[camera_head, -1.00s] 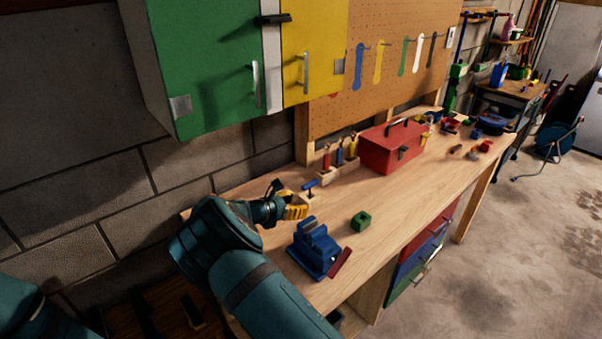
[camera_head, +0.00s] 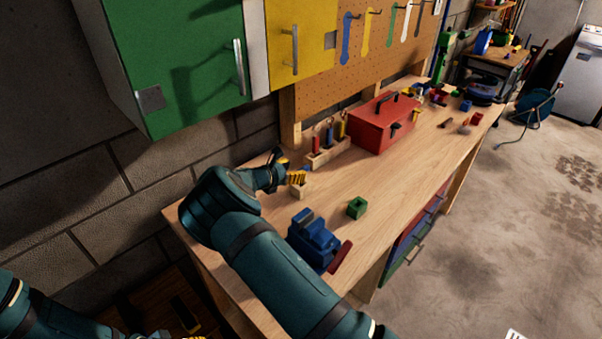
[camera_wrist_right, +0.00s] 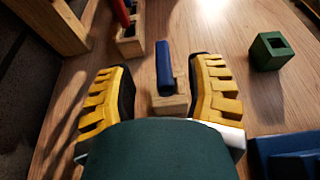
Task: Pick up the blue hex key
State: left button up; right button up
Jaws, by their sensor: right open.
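The blue hex key (camera_wrist_right: 164,67) has a blue handle and stands in a small wooden block (camera_wrist_right: 171,98) on the workbench, in the right wrist view. My right gripper (camera_wrist_right: 163,73) is open, with one yellow finger on each side of the handle and gaps visible between. In the head view my right gripper (camera_head: 288,176) is low over the bench at the wooden block (camera_head: 298,193) and mostly hides the key. Only a sliver of my left gripper (camera_head: 194,337) shows at the bottom edge, too little to tell its state.
A blue vise (camera_head: 314,241) and a green block (camera_head: 357,207) stand on the workbench (camera_head: 390,175) near my right arm. A wooden holder (camera_head: 327,153) with several tools and a red toolbox (camera_head: 382,126) are behind. Green and yellow cabinets (camera_head: 170,65) hang above.

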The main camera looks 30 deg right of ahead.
aim_at(305, 169)
jog(key=shift+f+x, duration=0.2)
jog(key=shift+x, duration=2.7)
jog(key=shift+s, duration=0.2)
jog(key=shift+c, duration=0.4)
grip_shut()
